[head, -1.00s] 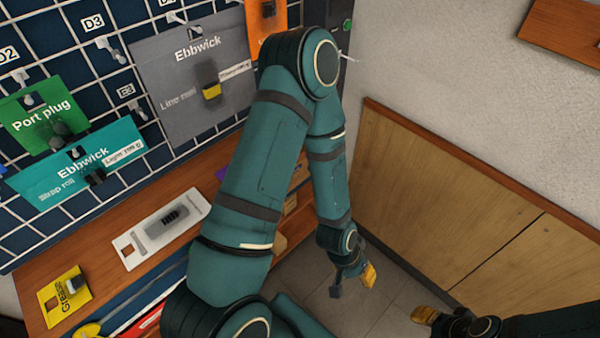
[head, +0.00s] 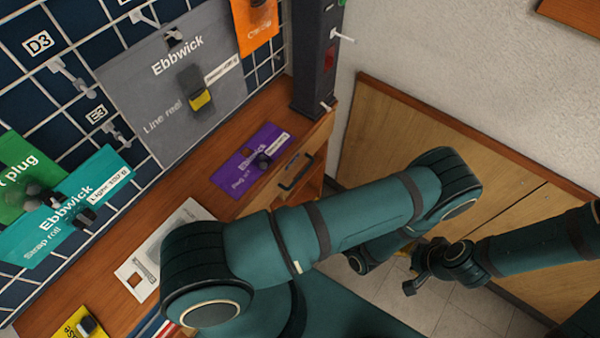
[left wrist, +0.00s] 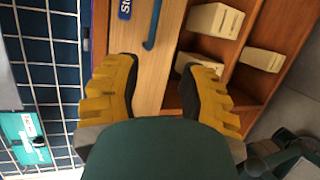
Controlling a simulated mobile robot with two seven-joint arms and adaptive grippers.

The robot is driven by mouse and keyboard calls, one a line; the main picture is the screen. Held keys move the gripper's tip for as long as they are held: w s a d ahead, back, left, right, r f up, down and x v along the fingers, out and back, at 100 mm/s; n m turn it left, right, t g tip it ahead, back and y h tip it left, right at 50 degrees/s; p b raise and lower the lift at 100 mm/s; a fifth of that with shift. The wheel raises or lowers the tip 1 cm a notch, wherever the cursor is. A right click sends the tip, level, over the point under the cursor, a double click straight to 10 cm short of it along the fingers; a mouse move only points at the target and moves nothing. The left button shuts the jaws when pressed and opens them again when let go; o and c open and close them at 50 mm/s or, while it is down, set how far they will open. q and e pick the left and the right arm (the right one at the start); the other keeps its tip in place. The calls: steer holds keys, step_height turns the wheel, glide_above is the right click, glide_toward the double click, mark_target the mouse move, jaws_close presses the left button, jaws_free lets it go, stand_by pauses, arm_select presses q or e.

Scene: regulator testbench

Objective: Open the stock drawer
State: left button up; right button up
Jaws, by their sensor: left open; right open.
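The stock drawer (head: 318,140) has a light wood front under the right end of the bench and looks closed. Its dark bar handle (head: 296,172) shows in the head view. In the left wrist view the drawer front (left wrist: 150,85), a partly cropped blue label and the handle (left wrist: 152,28) lie ahead of my left gripper (left wrist: 160,68). That gripper is open and empty, its yellow fingers apart, with the handle beyond the fingertips and not touched. In the head view my left arm hides it. My right gripper (head: 415,272) is open and away from the drawer, at the lower right.
Open shelves with cream boxes (left wrist: 214,20) sit beside the drawer front. A purple card (head: 252,160) lies on the bench (head: 215,185) above the drawer. A dark post (head: 315,60) stands at the bench's end. Wooden wall panels (head: 385,130) are on the right.

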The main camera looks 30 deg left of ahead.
mark_target(301, 176)
arm_select(q)
steer(key=w+a, duration=0.2)
steer(key=a, duration=0.1)
steer(key=w+a+f+m+t+b, duration=0.1)
steer(key=w+a, duration=0.2)
steer(key=a, duration=0.1)
steer(key=w+a+f+m, duration=0.1)
steer(key=w+a, duration=0.2)
steer(key=a, duration=0.1)
steer(key=shift+t, duration=0.4)
jaws_close()
